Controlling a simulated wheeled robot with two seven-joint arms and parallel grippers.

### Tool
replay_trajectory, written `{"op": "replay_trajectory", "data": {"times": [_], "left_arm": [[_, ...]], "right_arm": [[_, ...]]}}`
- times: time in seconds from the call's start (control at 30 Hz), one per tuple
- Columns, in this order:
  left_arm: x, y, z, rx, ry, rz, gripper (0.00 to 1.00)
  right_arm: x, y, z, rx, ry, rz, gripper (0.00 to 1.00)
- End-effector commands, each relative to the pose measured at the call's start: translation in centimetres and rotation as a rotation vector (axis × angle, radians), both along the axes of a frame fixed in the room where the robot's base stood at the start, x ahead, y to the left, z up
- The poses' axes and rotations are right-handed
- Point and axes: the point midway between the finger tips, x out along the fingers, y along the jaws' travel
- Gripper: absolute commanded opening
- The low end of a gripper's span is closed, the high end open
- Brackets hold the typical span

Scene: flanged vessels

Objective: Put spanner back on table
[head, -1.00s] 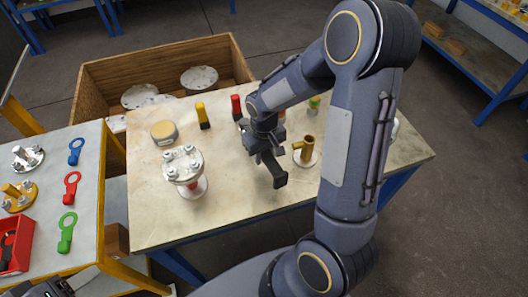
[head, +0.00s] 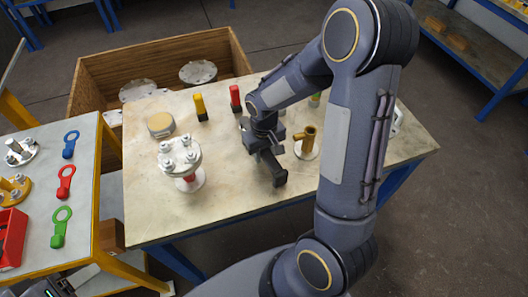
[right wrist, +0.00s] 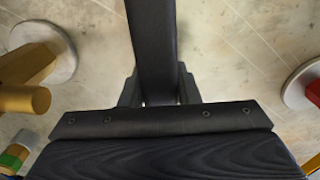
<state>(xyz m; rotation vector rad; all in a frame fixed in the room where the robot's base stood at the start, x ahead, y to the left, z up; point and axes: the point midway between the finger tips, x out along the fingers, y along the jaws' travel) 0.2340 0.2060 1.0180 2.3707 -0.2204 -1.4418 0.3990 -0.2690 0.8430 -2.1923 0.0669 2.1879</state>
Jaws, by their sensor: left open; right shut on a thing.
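My right gripper (head: 264,146) is shut on a dark, bar-like thing, apparently the spanner (head: 275,172). It holds it over the middle of the stone-topped table (head: 235,215). In the right wrist view the dark bar (right wrist: 153,45) runs up from between the fingers, with the pale tabletop behind it. I cannot tell whether the bar touches the table. Its gripped end is hidden. My left gripper (head: 62,287) shows only partly at the bottom left edge, low beside the left-hand table; its fingers are hard to make out.
A flanged vessel (head: 181,158) stands left of the held bar, a brass fitting (head: 307,140) right of it. Yellow (head: 200,107) and red (head: 235,98) pieces stand behind. The left-hand table (head: 85,235) carries blue, red and green ring-ended tools. The front tabletop is clear.

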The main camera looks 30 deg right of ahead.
Motion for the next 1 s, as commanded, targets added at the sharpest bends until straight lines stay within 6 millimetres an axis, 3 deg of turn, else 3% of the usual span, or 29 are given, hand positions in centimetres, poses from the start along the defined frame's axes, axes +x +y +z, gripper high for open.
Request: {"op": "replay_trajectory", "data": {"times": [0.23,0.27,0.43,0.63,0.8,1.0], "left_arm": [[0.00,0.00,-0.67,0.000,0.000,0.000,0.58],[0.00,0.00,-0.57,0.000,0.000,0.000,0.58],[0.00,0.00,-0.52,0.000,0.000,0.000,0.58],[0.00,0.00,-0.53,0.000,0.000,0.000,0.58],[0.00,0.00,-0.55,0.000,0.000,0.000,0.58],[0.00,-0.01,-0.54,0.000,0.000,0.000,0.58]], "right_arm": [[0.04,0.01,-0.70,0.000,-0.001,0.000,0.02],[0.04,0.01,-0.60,0.000,-0.001,0.000,0.32],[0.02,0.01,-0.56,0.000,-0.001,0.000,0.54],[0.00,0.00,-0.58,0.000,0.000,0.000,0.54],[-0.04,-0.01,-0.63,0.000,0.001,0.000,0.76],[-0.02,0.00,-0.61,0.000,0.001,0.000,0.76]]}}
